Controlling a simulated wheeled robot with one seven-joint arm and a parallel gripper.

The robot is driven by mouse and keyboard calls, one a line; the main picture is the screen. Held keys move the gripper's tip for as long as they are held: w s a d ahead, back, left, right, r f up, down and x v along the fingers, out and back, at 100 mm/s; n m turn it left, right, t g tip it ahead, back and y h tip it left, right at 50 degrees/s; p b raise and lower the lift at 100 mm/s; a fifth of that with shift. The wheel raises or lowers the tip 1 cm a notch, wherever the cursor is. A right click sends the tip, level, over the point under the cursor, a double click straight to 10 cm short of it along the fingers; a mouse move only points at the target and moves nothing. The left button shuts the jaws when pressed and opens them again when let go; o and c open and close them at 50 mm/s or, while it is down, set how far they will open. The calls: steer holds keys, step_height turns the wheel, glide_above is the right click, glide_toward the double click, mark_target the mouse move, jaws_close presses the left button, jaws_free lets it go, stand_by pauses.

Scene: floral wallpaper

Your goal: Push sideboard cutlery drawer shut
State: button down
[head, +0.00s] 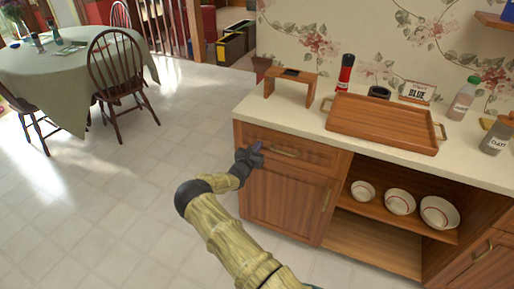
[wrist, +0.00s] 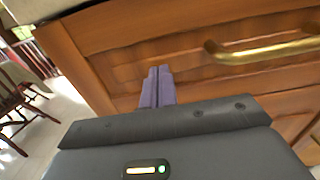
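The sideboard (head: 245,112) is wooden with a cream top. Its cutlery drawer (head: 315,155) is the upper left front, with a brass bar handle (head: 285,152). The drawer front looks flush or nearly flush; I cannot tell whether a small gap remains. My gripper (head: 257,147) is at the left part of the drawer front, left of the handle. In the wrist view its two purple fingers (wrist: 158,73) are together with nothing between them, pointing at the drawer front (wrist: 130,62). The handle (wrist: 260,52) is to their right. I cannot tell whether the fingertips touch the wood.
A cupboard door (head: 285,200) is below the drawer. Open shelves with several bowls (head: 400,202) are to its right. On top stand a wooden tray (head: 385,120), a small wooden stand (head: 290,76) and bottles. The floor (head: 130,200) to the left is clear, up to a chair (head: 117,65) and table.

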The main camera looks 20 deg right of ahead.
steer(key=shift+w+d+r, duration=0.1)
steer(key=shift+d+r, duration=0.1)
steer(key=shift+r, duration=0.3)
steer(key=f+p+v, duration=0.1)
steer(key=p+v, duration=0.1)
steer(key=v, duration=1.2)
steer(key=shift+a, duration=0.15)
